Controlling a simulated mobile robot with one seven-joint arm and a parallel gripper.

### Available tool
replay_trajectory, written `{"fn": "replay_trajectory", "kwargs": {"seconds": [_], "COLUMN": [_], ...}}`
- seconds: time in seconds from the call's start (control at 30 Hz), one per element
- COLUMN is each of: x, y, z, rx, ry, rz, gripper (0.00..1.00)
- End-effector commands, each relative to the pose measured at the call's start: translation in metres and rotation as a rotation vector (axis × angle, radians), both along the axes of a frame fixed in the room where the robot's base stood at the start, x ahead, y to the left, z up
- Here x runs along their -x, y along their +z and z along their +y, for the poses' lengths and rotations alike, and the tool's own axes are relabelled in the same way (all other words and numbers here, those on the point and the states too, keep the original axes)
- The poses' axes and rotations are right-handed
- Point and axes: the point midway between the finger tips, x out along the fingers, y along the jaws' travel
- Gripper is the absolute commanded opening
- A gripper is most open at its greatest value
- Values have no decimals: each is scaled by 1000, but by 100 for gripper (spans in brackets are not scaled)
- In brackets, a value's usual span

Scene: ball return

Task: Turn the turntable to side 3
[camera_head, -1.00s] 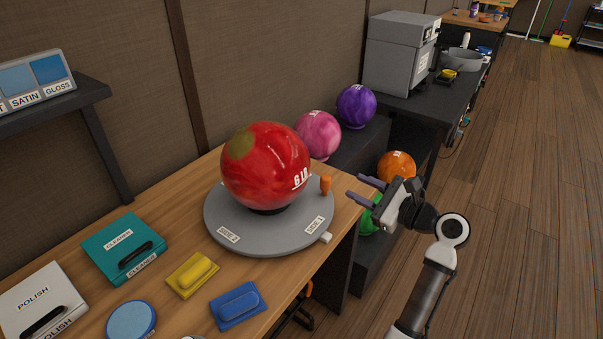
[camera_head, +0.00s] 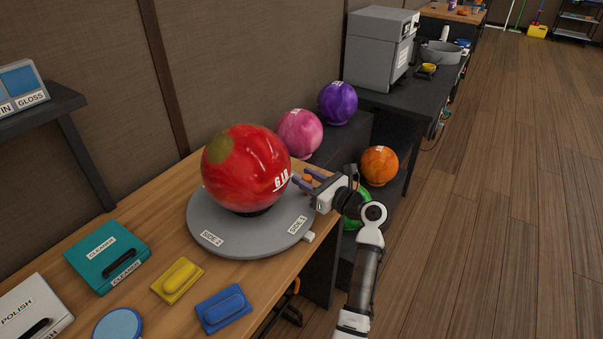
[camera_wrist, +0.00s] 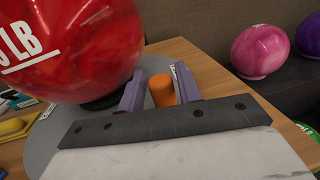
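The grey round turntable (camera_head: 255,245) lies on the wooden bench, with labels SIDE 2 at its front left and SIDE 1 at its front right. A red ball (camera_head: 240,165) marked 6 LB sits on it. An orange peg (camera_wrist: 162,90) stands at the turntable's right edge; in the head view my gripper mostly hides it. My gripper (camera_head: 304,183) is open at that edge. In the wrist view its two purple fingers (camera_wrist: 158,92) stand on either side of the peg, with gaps visible. No SIDE 3 label is visible.
A yellow pad (camera_head: 178,280), a blue pad (camera_head: 223,308) and a teal cleaner case (camera_head: 107,256) lie on the bench to the left. Pink (camera_head: 300,133), purple (camera_head: 338,103) and orange (camera_head: 379,165) balls stand on the dark rack behind. Open floor lies to the right.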

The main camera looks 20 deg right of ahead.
Motion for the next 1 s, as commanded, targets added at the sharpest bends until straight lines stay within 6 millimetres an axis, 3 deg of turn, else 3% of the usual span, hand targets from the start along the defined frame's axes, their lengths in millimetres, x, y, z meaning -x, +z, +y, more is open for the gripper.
{"fn": "replay_trajectory", "kwargs": {"seconds": [0.2, 0.5, 0.77, 1.0], "x": [-16, -18, -17, -17], "y": [0, 0, 0, 0], "z": [9, 10, 10, 10], "rx": [0, 0, 0, 0], "ry": [1, 0, 0, 1], "rz": [1, 0, 0, 1], "gripper": [34, 34, 0, 0]}}
